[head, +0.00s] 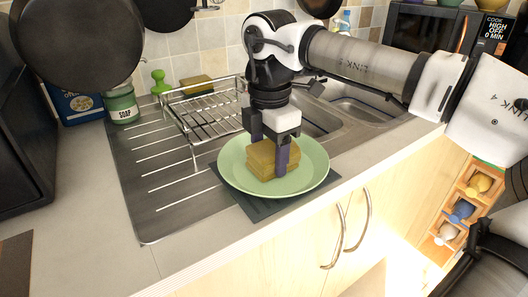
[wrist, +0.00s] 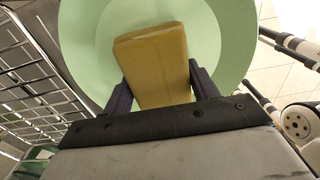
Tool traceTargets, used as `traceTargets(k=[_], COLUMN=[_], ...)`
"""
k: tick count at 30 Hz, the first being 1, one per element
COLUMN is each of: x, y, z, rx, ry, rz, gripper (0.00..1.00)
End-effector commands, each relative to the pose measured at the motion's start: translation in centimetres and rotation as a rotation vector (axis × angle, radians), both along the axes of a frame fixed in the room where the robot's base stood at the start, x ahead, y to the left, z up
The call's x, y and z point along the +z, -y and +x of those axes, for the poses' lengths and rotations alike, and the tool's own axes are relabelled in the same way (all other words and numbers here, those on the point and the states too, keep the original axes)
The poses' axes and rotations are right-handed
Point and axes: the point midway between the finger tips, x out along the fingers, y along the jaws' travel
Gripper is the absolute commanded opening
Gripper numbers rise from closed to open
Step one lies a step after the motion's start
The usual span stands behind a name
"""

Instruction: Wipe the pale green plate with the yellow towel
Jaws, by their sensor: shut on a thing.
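The pale green plate (head: 309,178) lies on a dark mat at the front edge of the counter, beside the sink. The yellow towel (head: 265,158) is a folded, block-like stack over the middle of the plate. My gripper (head: 270,160) points down over the plate and is shut on the towel, one dark finger on each side. In the wrist view the towel (wrist: 155,62) sits between the two fingers (wrist: 160,88), with the plate (wrist: 85,45) behind it. I cannot tell whether the towel's underside presses on the plate.
A wire dish rack (head: 205,112) stands left of the plate on the steel drainboard (head: 150,170). A yellow sponge-like block (head: 197,85) and a soap jar (head: 122,105) are behind. Dark pans hang above.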

Motion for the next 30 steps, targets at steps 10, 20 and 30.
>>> traceTargets(k=[10, 20, 30], x=[-0.3, 0.4, 1.3], y=[1.6, 1.6, 1.6], z=[1.1, 1.1, 1.1], rx=[-0.001, -0.002, -0.002], ry=[0.0, -0.001, 0.0], rz=[-0.001, -0.002, -0.001], gripper=[0.4, 0.4, 0.4])
